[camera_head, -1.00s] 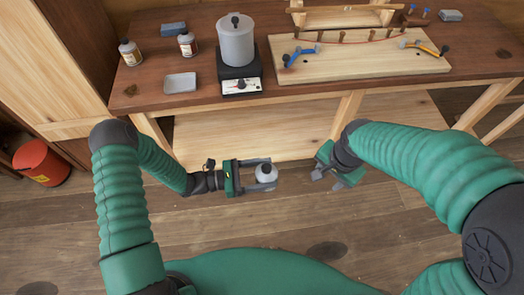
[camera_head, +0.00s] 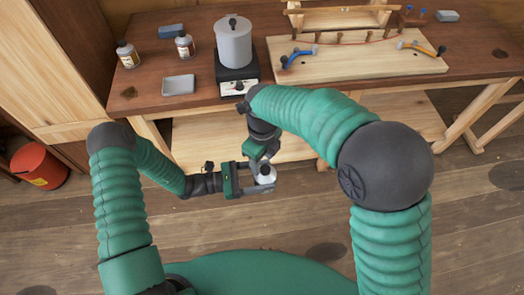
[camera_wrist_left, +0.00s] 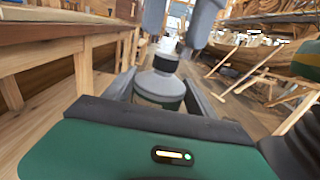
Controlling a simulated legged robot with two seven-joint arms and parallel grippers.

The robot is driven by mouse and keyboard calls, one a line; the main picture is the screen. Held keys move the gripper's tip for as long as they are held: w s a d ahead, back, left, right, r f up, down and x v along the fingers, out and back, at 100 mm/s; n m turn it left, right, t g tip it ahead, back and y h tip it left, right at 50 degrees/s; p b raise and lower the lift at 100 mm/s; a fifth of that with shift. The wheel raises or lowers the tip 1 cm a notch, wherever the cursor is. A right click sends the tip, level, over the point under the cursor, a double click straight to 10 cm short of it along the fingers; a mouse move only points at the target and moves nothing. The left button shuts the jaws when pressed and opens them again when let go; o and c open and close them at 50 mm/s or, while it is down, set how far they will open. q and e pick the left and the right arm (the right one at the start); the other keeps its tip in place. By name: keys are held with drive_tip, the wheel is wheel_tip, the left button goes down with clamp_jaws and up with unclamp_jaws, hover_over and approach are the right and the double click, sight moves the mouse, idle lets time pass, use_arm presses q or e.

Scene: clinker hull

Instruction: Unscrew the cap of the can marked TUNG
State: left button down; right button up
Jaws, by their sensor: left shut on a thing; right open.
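My left gripper (camera_head: 262,180) is shut on a small grey-white can (camera_head: 267,175) and holds it upright in front of the bench. In the left wrist view the can (camera_wrist_left: 160,86) has a sloped grey shoulder, a dark neck ring and a green band. Its marking cannot be read. My right gripper (camera_head: 262,160) is just above the can, pointing down. In the left wrist view its two grey fingers (camera_wrist_left: 181,32) are open and apart, above and about the can's top. Whether they touch the cap cannot be told; the right hand partly hides it.
The bench (camera_head: 130,88) carries two labelled bottles (camera_head: 127,55) (camera_head: 185,46), a grey tray (camera_head: 179,85), a pot (camera_head: 234,45) on a heater, and a wooden board (camera_head: 350,62) with clamps. A red bucket (camera_head: 40,165) stands at left. The floor in front is clear.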

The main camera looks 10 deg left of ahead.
sight(262, 168)
wheel_tip(262, 168, down, 4)
drive_tip(key=shift+r, duration=0.2)
